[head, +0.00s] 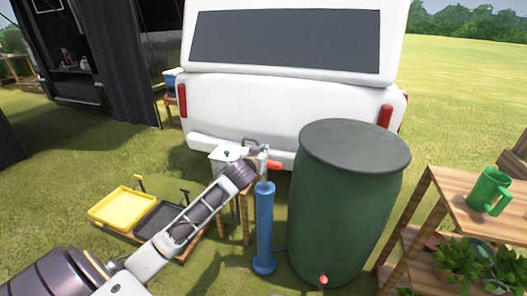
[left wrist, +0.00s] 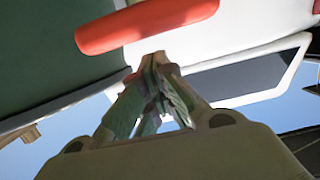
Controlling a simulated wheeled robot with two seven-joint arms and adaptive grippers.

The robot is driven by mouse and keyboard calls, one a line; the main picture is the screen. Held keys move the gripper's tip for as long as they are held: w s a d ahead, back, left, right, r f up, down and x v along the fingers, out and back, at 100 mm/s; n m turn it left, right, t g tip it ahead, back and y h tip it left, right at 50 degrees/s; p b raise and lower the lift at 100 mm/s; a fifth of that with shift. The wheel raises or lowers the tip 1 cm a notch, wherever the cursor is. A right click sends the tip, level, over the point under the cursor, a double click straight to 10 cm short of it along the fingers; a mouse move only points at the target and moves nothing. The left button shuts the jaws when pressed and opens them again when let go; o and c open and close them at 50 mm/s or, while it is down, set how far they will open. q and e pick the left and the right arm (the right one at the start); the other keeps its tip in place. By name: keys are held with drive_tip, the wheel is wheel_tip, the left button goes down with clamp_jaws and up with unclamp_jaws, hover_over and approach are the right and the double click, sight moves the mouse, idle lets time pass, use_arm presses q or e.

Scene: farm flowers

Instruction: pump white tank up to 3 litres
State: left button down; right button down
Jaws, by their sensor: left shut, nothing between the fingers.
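A blue upright pump (head: 264,230) with a red handle (head: 274,164) stands on the grass left of the green barrel. My left arm reaches from the lower left to the pump's top. My left gripper (head: 260,149) is shut and empty, close to the handle. In the left wrist view the red handle (left wrist: 147,25) lies just beyond the closed fingertips (left wrist: 153,58); I cannot tell whether they touch. A small white object (head: 226,152), perhaps the white tank, sits on a wooden stand behind my arm and is partly hidden. No level can be read. My right gripper is not in view.
The big green barrel (head: 348,215) stands right beside the pump. A white vehicle (head: 250,110) is behind. A wooden shelf with a green mug (head: 489,190) and plants is at right. Yellow (head: 122,207) and black trays lie at left.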

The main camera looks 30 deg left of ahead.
use_arm(q)
drive_tip(key=shift+f, duration=0.6)
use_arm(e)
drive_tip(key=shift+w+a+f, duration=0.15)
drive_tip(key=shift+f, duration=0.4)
